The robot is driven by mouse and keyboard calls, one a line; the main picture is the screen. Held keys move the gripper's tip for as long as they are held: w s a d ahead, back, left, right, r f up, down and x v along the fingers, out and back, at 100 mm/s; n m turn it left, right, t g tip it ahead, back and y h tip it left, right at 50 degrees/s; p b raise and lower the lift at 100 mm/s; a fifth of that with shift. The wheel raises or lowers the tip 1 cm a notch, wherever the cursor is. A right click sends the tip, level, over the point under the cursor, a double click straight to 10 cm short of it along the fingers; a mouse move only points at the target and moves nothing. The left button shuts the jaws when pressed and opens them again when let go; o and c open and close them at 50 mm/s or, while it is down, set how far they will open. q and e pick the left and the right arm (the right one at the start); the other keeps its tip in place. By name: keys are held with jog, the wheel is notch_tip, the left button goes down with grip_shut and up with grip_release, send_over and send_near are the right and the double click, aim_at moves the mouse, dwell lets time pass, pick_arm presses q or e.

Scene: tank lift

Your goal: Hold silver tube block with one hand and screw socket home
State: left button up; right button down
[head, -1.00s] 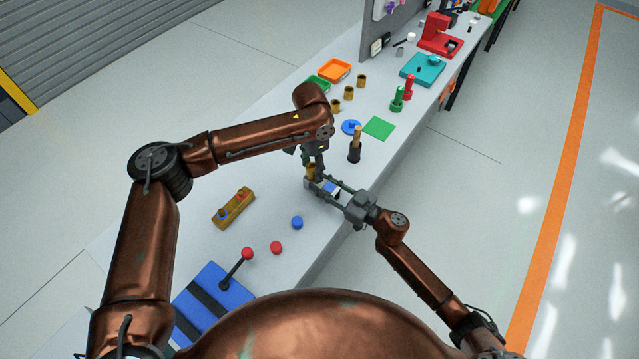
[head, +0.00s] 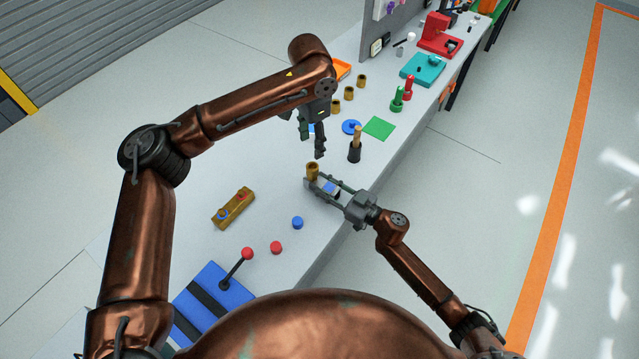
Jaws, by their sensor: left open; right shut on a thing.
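My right gripper (head: 320,183) is shut on the silver tube block (head: 318,188) at the bench's front edge; its fingers hide much of the block. A brass socket (head: 312,171) stands upright at the block's far left end, seemingly on top of it. How deep the socket sits cannot be told. My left gripper (head: 311,146) is open and empty, fingers pointing down, above and apart from the socket.
A black holder with a wooden-handled tool (head: 355,150) stands right of the block. Several brass cylinders (head: 348,93) stand farther back. A yellow block (head: 233,208), blue button (head: 297,222) and red button (head: 276,247) lie nearer. Bench between is clear.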

jog(key=shift+f, duration=0.45)
jog(key=c, duration=1.9)
grip_release()
jog(key=o, duration=0.5)
jog(key=shift+r, duration=0.3)
jog(key=v, duration=1.2)
